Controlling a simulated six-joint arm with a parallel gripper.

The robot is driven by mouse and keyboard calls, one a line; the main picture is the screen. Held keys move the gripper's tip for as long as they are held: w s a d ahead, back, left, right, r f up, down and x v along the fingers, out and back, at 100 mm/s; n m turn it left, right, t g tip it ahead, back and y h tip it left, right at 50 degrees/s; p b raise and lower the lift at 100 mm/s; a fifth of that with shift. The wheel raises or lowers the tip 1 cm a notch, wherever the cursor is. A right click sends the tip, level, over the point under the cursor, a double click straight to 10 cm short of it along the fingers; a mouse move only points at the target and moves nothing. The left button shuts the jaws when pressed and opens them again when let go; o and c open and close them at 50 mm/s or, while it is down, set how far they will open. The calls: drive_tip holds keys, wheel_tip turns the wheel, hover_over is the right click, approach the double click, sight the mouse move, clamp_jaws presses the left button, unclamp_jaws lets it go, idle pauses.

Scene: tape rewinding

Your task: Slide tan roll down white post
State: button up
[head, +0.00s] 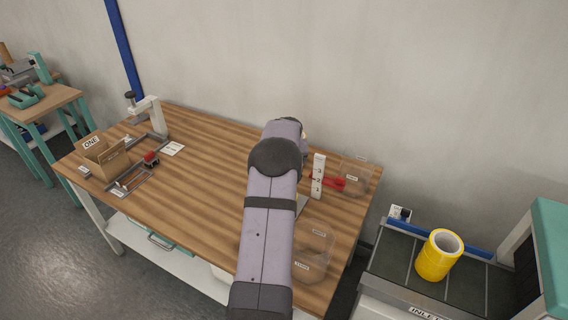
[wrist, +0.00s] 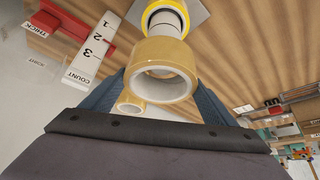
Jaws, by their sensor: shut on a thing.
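The tan roll (wrist: 160,55) is in the middle of the wrist view, its hollow core facing the camera. My gripper (wrist: 163,78) is shut on it, with blue fingers on either side. The white post (wrist: 165,22) shows just beyond the roll, rising from a grey base plate (wrist: 191,10). A yellow ring (wrist: 181,10) sits around the post low down, near the plate. I cannot tell whether the tan roll is around the post's top or only in front of it. In the head view my arm hides the gripper, the roll and the post.
A white count gauge (head: 318,178) with a red piece (head: 334,184) stands close by. Clear bins (head: 313,250) are at the table's right side. Another, smaller-looking tan roll (wrist: 131,107) shows below. The table's middle is clear.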

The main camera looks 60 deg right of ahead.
drive_tip(key=shift+f+b, duration=0.4)
idle(0.3)
drive_tip(key=o, duration=1.2)
drive_tip(key=shift+r+p, duration=2.2)
drive_tip(key=shift+r, duration=1.35)
